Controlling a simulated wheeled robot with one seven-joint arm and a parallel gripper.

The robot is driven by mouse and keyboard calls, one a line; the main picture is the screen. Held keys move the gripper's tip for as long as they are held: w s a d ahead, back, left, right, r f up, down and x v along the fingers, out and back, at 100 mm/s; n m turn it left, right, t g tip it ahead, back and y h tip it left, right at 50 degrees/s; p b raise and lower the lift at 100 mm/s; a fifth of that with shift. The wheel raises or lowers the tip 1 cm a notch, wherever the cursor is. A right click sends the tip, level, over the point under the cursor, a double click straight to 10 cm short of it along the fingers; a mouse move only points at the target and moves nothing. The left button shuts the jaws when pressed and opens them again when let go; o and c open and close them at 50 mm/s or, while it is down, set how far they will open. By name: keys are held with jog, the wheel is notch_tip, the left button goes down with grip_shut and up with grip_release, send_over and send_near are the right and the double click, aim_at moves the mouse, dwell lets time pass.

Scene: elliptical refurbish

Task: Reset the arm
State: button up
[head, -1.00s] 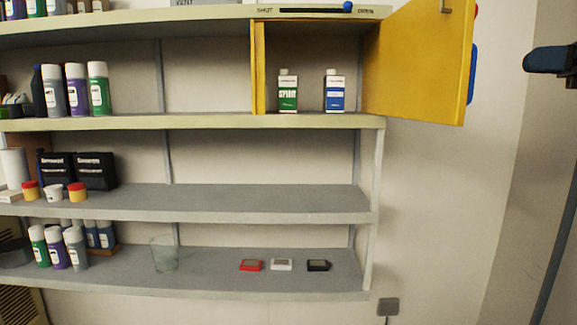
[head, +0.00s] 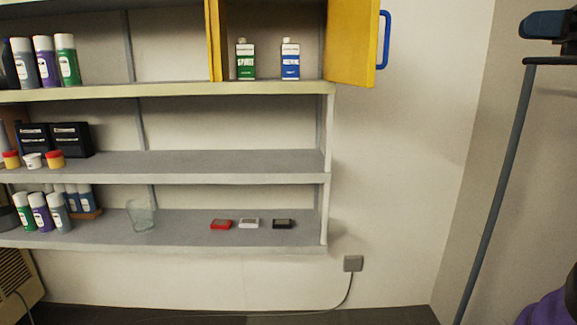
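Neither my gripper nor my arm can be made out in the head view. The yellow cabinet (head: 216,40) on the upper shelf stands open, with its yellow door (head: 352,40) swung out to the right and a blue handle (head: 383,40) on it. Inside stand a green-labelled white bottle (head: 245,60) and a blue-labelled white bottle (head: 290,60), both upright and apart.
The lower shelf (head: 180,228) holds a clear glass (head: 141,214) and red (head: 221,224), white (head: 249,223) and black (head: 282,223) small devices. Spray cans and tubs stand left. A dark pole (head: 500,180) with a blue top (head: 548,24) stands right. A cable crosses the floor.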

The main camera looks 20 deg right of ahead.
jog(key=w+a+f+n+g+h, duration=0.15)
jog(key=a+f+n+g, duration=0.25)
jog(key=a+f+n, duration=0.45)
jog(key=s+a+f+n+g+h, duration=0.15)
jog(key=a+f+n+g, duration=0.35)
jog(key=a, duration=0.7)
jog(key=s+a+f+n+h, duration=0.2)
jog(key=a+f+n+h, duration=0.2)
jog(key=f+n, duration=0.2)
jog(key=s+a+f+n+h, duration=0.3)
jog(key=a+f+n+h, duration=0.1)
jog(key=f+n, duration=0.3)
jog(key=shift+s+f+n+t+h, duration=0.15)
jog(key=shift+s+n+t+h, duration=0.15)
jog(key=shift+n, duration=0.45)
